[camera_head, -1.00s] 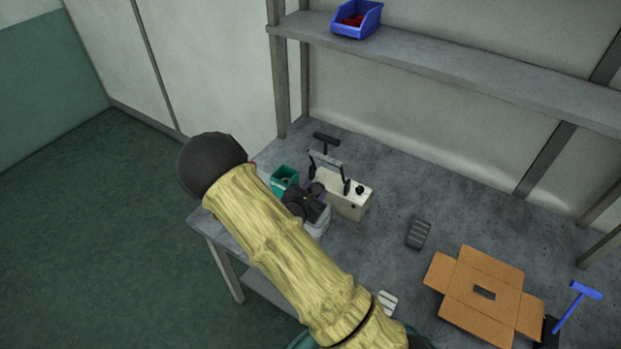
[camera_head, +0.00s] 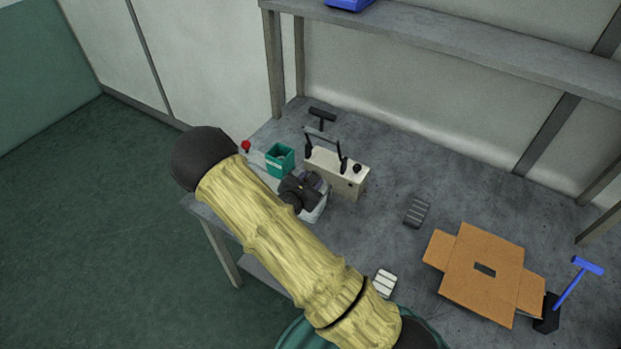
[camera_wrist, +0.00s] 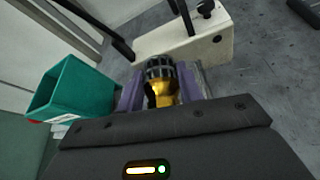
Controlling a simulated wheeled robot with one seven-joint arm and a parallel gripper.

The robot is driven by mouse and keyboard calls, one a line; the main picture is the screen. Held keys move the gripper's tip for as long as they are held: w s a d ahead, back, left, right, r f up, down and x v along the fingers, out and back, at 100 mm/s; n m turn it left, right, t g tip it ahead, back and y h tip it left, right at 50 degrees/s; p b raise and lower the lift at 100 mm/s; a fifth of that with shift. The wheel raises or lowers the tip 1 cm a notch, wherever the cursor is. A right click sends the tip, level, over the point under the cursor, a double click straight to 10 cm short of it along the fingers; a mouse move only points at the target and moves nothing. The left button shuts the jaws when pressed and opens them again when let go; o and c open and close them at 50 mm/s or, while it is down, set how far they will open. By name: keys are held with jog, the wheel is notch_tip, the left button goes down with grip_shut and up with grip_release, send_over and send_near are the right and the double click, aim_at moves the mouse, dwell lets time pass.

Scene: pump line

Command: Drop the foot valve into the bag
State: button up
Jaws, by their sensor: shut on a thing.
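The foot valve (camera_wrist: 161,82) has a brass body and a dark ribbed strainer end. In the wrist view it sits between the purple fingers of my gripper (camera_wrist: 160,92), which is shut on it. In the head view my gripper (camera_head: 312,181) is over the left part of the bench, and the valve is hidden there. A pale grey, bag-like thing (camera_head: 316,213) shows just below my gripper; I take it for the bag. Its opening is hidden by the gripper, so I cannot tell whether the valve is above or inside it.
A cream box with a black handle (camera_head: 335,173) stands just behind my gripper. A teal bin (camera_head: 280,160) and a red knob (camera_head: 245,146) are to the left. An open cardboard box (camera_head: 485,270) and a blue-handled tool (camera_head: 579,283) lie right. The bench's middle is mostly clear.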

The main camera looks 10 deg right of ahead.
jog(key=shift+f, duration=0.45)
jog(key=o, duration=1.1)
jog(key=shift+s, duration=0.1)
jog(key=b+v, duration=0.3)
jog(key=v, duration=1.4)
jog(key=shift+s+a+r, duration=0.1)
jog(key=shift+a, duration=0.1)
